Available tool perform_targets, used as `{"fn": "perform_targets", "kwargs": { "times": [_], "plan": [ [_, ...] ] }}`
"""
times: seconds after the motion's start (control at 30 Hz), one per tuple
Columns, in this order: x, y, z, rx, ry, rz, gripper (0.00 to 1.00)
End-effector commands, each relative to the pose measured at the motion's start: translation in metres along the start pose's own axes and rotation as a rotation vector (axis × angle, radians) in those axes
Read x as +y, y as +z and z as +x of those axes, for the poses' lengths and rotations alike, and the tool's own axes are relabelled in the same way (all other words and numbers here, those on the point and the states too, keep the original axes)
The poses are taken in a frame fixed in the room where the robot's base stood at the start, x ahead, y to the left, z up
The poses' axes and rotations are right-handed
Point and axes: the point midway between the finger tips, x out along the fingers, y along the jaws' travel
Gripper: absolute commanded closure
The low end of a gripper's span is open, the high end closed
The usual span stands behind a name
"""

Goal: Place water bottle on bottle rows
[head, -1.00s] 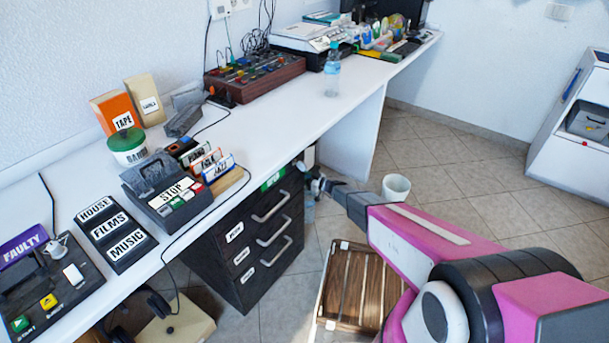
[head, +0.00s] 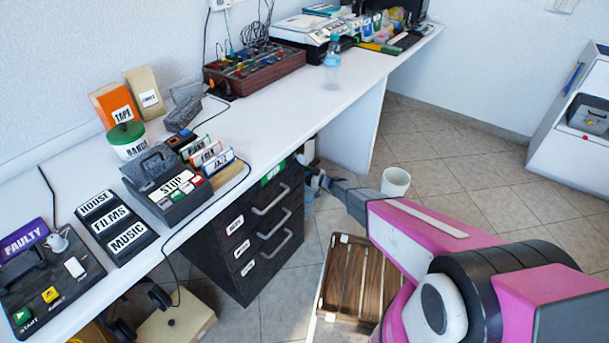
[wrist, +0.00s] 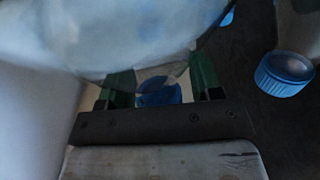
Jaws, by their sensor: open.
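A clear water bottle (head: 332,65) with a blue cap stands upright on the white desk. My gripper (head: 318,180) is low beside the desk, right of the dark drawer unit; its fingers are hard to make out in the head view. Part of a bluish bottle (head: 309,206) shows below it, mostly hidden. In the wrist view my gripper (wrist: 161,82) is open, with green fingers. A blue cap (wrist: 158,93) shows between or beyond the fingers; I cannot tell if they touch it. Another blue-capped bottle (wrist: 284,74) is at the right. A blurred pale translucent thing (wrist: 110,35) fills the top. No bottle rows are clearly recognisable.
The white desk (head: 270,112) runs along the wall, with a mixer (head: 254,72) and labelled boxes on it. The drawer unit (head: 250,235) stands under it. A wooden crate (head: 350,285) and a white bin (head: 396,182) are on the floor. Tiled floor is clear at right.

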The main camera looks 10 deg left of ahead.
Motion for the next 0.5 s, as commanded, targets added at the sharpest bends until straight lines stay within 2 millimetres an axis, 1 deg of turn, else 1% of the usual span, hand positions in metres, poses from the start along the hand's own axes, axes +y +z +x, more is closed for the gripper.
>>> {"fn": "perform_targets", "kwargs": {
  "times": [0.17, 0.5],
  "plan": [
    [0.0, -0.001, -0.022, 0.0, 0.002, 0.0, 0.41],
    [-0.001, -0.001, -0.088, 0.0, 0.002, 0.001, 0.41]
  ]
}}
